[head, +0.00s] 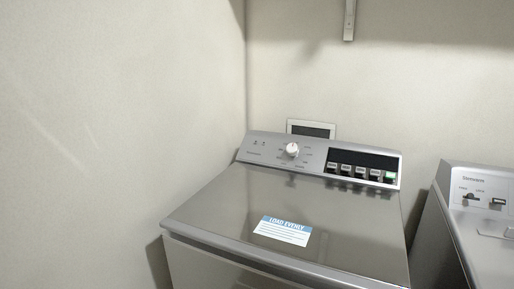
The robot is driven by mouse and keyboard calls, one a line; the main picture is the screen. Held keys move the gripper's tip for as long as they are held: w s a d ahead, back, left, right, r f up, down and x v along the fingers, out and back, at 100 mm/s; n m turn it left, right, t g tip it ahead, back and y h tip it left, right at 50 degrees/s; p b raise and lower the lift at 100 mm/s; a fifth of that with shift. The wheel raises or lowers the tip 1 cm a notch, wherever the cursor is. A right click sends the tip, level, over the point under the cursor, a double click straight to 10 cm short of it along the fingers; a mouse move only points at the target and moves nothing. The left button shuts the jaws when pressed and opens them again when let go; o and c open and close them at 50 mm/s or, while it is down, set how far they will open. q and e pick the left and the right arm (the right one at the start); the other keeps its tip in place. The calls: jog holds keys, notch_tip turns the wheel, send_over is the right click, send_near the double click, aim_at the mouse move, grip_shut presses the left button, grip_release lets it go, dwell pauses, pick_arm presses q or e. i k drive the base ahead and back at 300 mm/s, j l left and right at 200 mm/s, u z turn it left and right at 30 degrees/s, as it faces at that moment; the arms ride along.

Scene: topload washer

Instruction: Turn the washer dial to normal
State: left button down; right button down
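The topload washer (200,215) stands in the middle of the head view with its grey lid closed. Its control panel (225,150) runs along the back edge. The white round dial (292,149) sits on the left half of that panel, with small printed labels around it. The labels are too small to read, so I cannot tell which setting the dial points to. Neither of my grippers shows in the view, and nothing touches the dial.
A row of several buttons (360,171) lies right of the dial below a dark display (363,158); the rightmost is lit green. A second grey machine (490,240) stands close on the right. A wall rises at left. A bracket (349,20) hangs above. Space over the lid is clear.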

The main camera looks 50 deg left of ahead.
aim_at(292, 149)
jog(key=u, duration=1.45)
jog(key=i+l+z, duration=0.1)
jog(key=z, duration=0.3)
